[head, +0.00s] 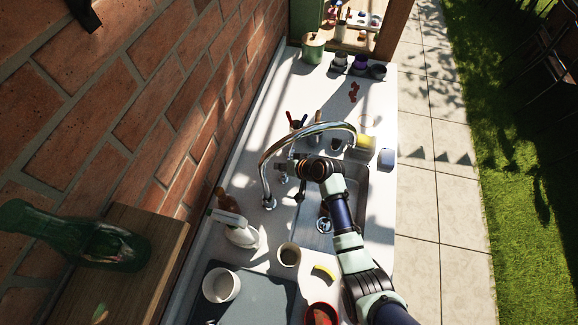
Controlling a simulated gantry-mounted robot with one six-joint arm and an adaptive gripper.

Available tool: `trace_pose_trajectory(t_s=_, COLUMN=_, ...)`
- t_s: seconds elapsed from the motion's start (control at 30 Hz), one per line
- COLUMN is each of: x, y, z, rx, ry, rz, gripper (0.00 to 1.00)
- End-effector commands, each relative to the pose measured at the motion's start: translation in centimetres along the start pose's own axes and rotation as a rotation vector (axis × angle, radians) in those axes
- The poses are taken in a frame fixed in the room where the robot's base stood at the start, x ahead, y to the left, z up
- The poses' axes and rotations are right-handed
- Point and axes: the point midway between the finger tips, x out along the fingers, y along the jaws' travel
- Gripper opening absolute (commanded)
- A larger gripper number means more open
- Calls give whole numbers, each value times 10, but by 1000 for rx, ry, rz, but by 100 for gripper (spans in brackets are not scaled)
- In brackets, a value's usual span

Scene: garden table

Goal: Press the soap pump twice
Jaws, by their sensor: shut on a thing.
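My gripper (282,166) is above the counter, at the left rim of the sink (312,241) and under the arch of the chrome tap (265,165). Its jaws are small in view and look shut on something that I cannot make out. A white bottle (241,234) with a nozzle-like top stands left of the sink, and a brown bottle (226,202) stands behind it. Both are apart from my gripper. I cannot tell for certain which is the soap pump. Small chrome fittings (283,179) sit near the tap's base, close below my gripper.
A brick wall (110,110) runs along the left of the white counter (315,95). A white bowl (221,286), a cup (289,255) and a red bowl (321,314) are near the front. Jars (378,72) and a green pot (313,47) stand at the far end.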

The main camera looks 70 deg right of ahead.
Motion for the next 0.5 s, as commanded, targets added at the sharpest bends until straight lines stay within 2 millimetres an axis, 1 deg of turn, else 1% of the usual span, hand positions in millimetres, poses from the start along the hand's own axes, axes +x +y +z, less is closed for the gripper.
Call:
trace_pose_trajectory(t_s=0.03, x=5, y=9, z=14, rx=6, ry=-26, rz=15, gripper=0)
trace_pose_trajectory(t_s=0.4, x=4, y=9, z=14, rx=7, ry=-25, rz=15, gripper=0)
trace_pose_trajectory(t_s=0.5, x=1, y=8, z=12, rx=7, ry=-25, rz=15, gripper=0)
